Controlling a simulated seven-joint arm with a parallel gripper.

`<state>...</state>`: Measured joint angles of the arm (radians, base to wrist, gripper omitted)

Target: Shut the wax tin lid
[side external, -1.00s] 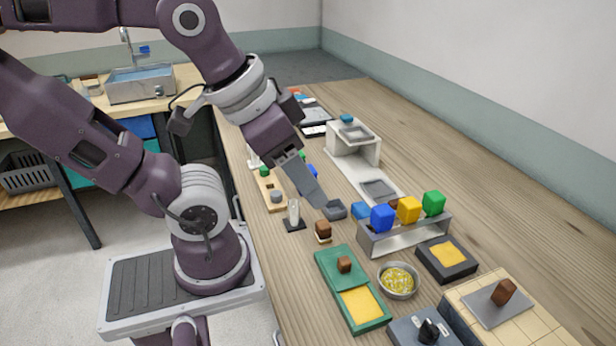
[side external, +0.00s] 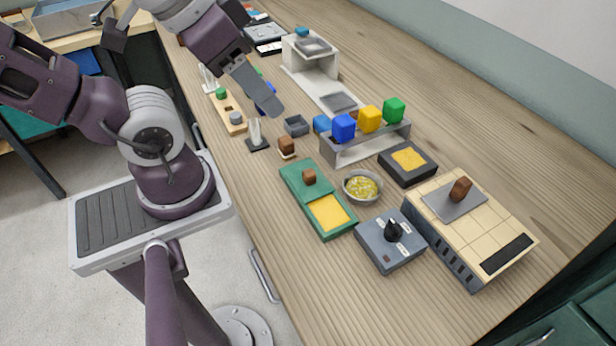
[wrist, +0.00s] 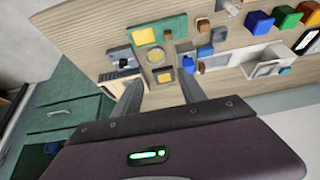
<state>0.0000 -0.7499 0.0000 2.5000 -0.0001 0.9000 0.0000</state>
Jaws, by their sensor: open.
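The wax tin, as I take it, is a green flat box (side external: 345,227) with a yellow wax surface (side external: 329,212) bare at its near end. A green lid (side external: 296,179) with a brown knob (side external: 309,176) covers its far end, leaving the wax uncovered. The tin also shows at the top of the wrist view, with its yellow wax (wrist: 145,36). My gripper (side external: 272,104) is above the bench, beyond the tin and apart from it. In the wrist view my gripper (wrist: 160,82) has its two fingers spread, with nothing held between them.
A bowl of yellow pieces (side external: 363,187) stands right beside the tin. A grey knob box (side external: 390,248), a dark tray with a yellow square (side external: 408,160) and a rack with coloured blocks (side external: 365,147) are nearby. A brown block (side external: 286,145) stands just beyond the lid.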

